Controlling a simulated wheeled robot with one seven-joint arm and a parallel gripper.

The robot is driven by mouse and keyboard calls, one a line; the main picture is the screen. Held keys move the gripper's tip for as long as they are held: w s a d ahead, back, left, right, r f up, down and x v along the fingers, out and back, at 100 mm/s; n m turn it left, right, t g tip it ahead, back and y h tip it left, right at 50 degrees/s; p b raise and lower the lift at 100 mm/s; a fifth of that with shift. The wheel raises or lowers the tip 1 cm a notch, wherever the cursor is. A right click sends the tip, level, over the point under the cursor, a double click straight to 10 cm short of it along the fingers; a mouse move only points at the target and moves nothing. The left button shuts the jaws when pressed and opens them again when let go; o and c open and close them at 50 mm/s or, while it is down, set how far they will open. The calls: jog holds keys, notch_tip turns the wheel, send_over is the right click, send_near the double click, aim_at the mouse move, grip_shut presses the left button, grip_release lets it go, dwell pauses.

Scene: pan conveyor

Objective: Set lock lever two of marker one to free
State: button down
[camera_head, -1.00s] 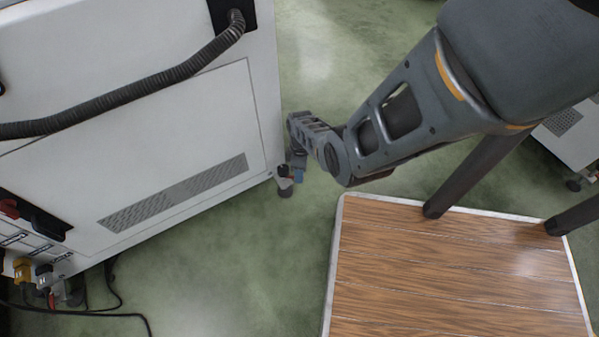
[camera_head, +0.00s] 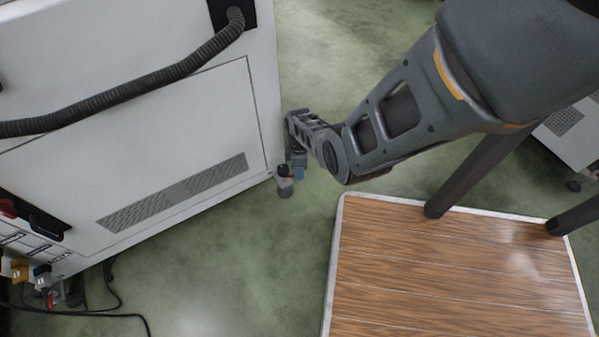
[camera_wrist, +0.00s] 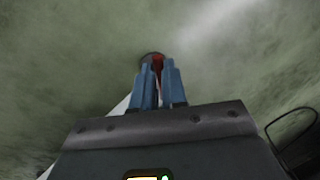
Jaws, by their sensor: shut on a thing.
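A white machine cabinet (camera_head: 170,120) fills the left of the head view. A small dark caster (camera_head: 284,187) stands under its near right corner. It also shows beyond the fingertips in the wrist view (camera_wrist: 148,57). A red lever (camera_wrist: 158,62) at this caster sits between the two blue fingers. My gripper (camera_head: 297,172) is low beside the caster, and its fingers (camera_wrist: 160,72) are shut on the red lever. The fingers hide part of the lever. No number marking is readable, and the lever's lock setting cannot be told.
A black hose (camera_head: 130,95) crosses the cabinet. Cables (camera_head: 90,312) lie on the floor at lower left. Green floor (camera_head: 235,260) between cabinet and platform is clear.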

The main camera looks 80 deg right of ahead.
jog(key=c, duration=1.2)
grip_release()
jog(key=shift+o, duration=0.2)
notch_tip(320, 180, up, 8)
jog(key=d+p, duration=0.1)
jog(key=p, duration=0.3)
jog(key=shift+w+d+f+p, duration=0.15)
jog(key=shift+d+p, duration=0.1)
jog(key=shift+p, duration=0.1)
